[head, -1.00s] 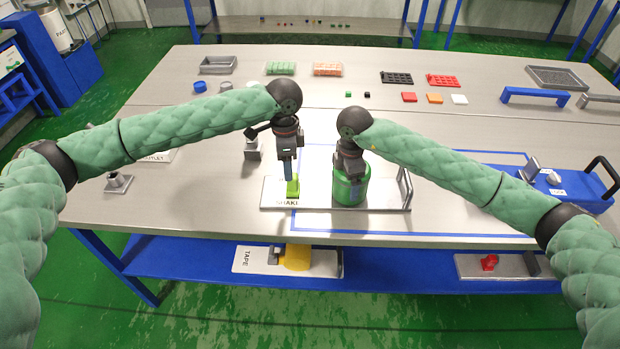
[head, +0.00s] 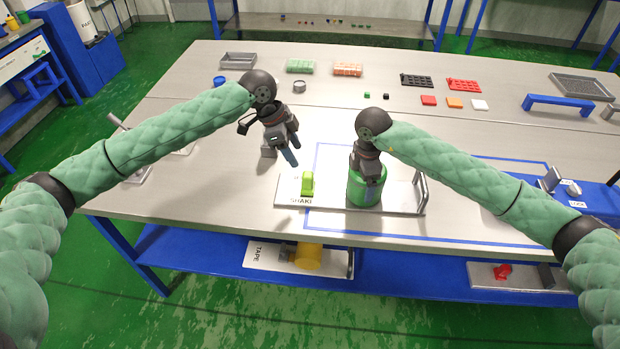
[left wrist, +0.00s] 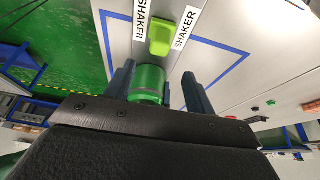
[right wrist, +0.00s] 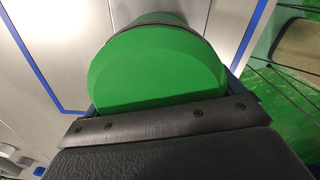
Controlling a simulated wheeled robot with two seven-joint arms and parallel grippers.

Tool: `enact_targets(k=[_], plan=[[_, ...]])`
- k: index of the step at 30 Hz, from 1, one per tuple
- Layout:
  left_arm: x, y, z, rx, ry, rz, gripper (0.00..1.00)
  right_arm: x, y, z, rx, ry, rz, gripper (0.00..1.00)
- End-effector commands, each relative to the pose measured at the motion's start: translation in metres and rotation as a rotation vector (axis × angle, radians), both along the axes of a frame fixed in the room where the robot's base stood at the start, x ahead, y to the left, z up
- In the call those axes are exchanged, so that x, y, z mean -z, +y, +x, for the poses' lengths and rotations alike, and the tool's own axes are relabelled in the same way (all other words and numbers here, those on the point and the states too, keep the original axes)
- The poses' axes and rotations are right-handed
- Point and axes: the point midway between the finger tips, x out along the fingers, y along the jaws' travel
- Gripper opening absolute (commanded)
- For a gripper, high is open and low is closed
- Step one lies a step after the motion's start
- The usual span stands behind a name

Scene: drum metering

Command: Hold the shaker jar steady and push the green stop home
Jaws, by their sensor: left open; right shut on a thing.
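The shaker jar (head: 358,190) is a green cylinder standing on the right part of a pale plate (head: 336,205) lettered SHAKER. My right gripper (head: 366,178) is shut on the jar from above; in the right wrist view the jar's green top (right wrist: 155,70) fills the space between the fingers. The bright green stop (head: 307,183) stands on the plate left of the jar, with a gap between them. It also shows in the left wrist view (left wrist: 161,36). My left gripper (head: 292,155) is open and empty, above and behind the stop, apart from it.
A grey upright handle (head: 420,190) stands at the plate's right end. Blue tape lines (head: 400,240) mark the table around it. A blue unit (head: 585,200) sits at the right. Trays and coloured blocks lie along the back. The table between them and the plate is mostly clear.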

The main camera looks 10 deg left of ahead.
Motion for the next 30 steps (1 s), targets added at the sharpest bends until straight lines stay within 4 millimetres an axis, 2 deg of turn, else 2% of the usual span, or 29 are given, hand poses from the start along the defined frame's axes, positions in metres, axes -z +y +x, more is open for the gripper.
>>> enact_targets(k=[5,19,24,30], plan=[[0.017,-0.007,-0.001,0.004,0.003,0.002,0.55,-0.001,0.0,0.0,-0.001,-0.001,0.001,0.3],[0.089,-0.037,0.0,0.005,0.001,0.002,0.55,-0.001,0.001,0.0,-0.001,-0.001,0.001,0.3],[0.104,-0.043,0.0,0.004,0.0,0.002,0.55,-0.001,0.001,0.0,-0.001,-0.001,0.001,0.3],[0.11,-0.045,0.0,0.004,0.001,0.002,0.55,-0.001,0.001,0.0,-0.001,-0.001,0.001,0.3]])
